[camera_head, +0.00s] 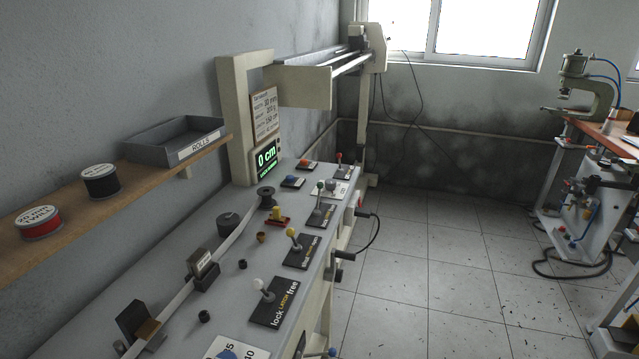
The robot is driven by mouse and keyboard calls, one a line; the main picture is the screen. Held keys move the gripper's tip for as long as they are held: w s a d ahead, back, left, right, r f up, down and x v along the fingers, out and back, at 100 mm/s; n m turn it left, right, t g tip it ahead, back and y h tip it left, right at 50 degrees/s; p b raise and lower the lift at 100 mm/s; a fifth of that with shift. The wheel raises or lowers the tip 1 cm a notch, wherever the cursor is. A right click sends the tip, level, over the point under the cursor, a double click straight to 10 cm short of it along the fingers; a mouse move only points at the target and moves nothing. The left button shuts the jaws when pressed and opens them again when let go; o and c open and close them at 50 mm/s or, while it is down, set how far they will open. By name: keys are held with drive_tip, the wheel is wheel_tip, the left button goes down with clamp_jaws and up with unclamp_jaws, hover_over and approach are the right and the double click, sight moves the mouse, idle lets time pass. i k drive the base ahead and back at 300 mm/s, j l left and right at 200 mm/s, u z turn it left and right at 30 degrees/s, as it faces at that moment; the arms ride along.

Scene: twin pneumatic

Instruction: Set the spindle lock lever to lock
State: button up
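A lever with a white round knob (257,283) stands on a black plate (280,306) on the near part of the machine bench. The plate reads "lock" at its near end and "free" at its far end, with a small yellow word between them that is hard to read. The lever's stem tilts up and to the left in the picture. I cannot tell which end it is set to. A yellow-knobbed lever (292,232) and a grey-knobbed lever (331,185) stand farther along on the bench. My gripper is not in view.
A grey bench (165,262) carries spools, a tape strip and several small knobs. A wall shelf (120,217) holds a grey tray (172,143) and two spools. A display (267,158) reads "0 cm". The tiled floor (430,270) right of the bench is mostly clear.

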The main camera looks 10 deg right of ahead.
sight(320, 185)
drive_tip(key=i+l+z, duration=0.15)
drive_tip(key=i+l, duration=0.95)
drive_tip(key=i+l+z, duration=0.1)
drive_tip(key=i+l, duration=0.85)
drive_tip(key=i, duration=0.2)
drive_tip(key=k+j, duration=0.1)
drive_tip(key=j, duration=0.15)
drive_tip(key=k+j, duration=0.1)
drive_tip(key=j, duration=0.2)
